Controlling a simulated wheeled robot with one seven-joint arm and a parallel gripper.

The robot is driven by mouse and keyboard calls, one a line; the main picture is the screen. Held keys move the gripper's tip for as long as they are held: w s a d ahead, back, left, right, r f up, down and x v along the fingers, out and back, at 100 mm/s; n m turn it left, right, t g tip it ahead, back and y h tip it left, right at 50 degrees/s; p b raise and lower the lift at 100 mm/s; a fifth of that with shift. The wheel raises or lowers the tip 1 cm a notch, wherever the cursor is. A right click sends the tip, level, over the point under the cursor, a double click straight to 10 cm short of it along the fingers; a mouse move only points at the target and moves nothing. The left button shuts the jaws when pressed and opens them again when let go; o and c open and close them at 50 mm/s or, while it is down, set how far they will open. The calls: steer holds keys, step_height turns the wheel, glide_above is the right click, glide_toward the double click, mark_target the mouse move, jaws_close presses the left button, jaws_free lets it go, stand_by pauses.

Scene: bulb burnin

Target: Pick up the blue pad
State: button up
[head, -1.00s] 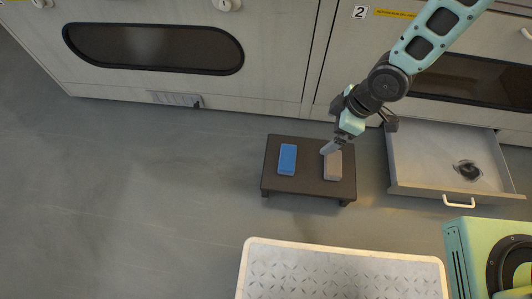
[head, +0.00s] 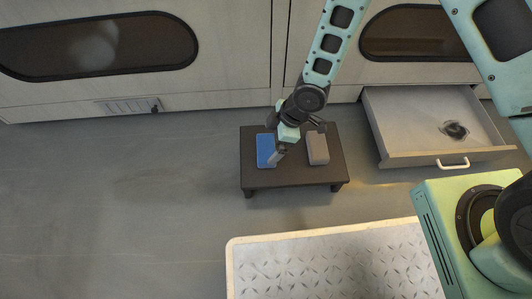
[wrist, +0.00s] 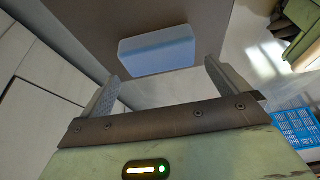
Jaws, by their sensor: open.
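The blue pad (head: 265,150) lies flat on the left part of a low dark table (head: 300,176). It also shows in the wrist view (wrist: 157,50), beyond the fingertips and between the two fingers. My gripper (head: 279,155) is over the table at the pad's right side in the head view and covers part of its right edge. In the wrist view my gripper (wrist: 160,75) is open with nothing between its fingers. A grey pad (head: 318,148) lies on the table to the right of the blue one.
An open drawer (head: 400,159) with a dark round item (head: 454,130) juts out at the right. A tread-plate platform (head: 330,262) is in front of the table. Cabinets stand behind it. The floor at the left is clear.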

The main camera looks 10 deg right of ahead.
mark_target(266, 148)
steer(key=shift+b+x, duration=2.35)
steer(key=shift+x, duration=0.35)
steer(key=shift+d, duration=0.1)
steer(key=c, duration=0.6)
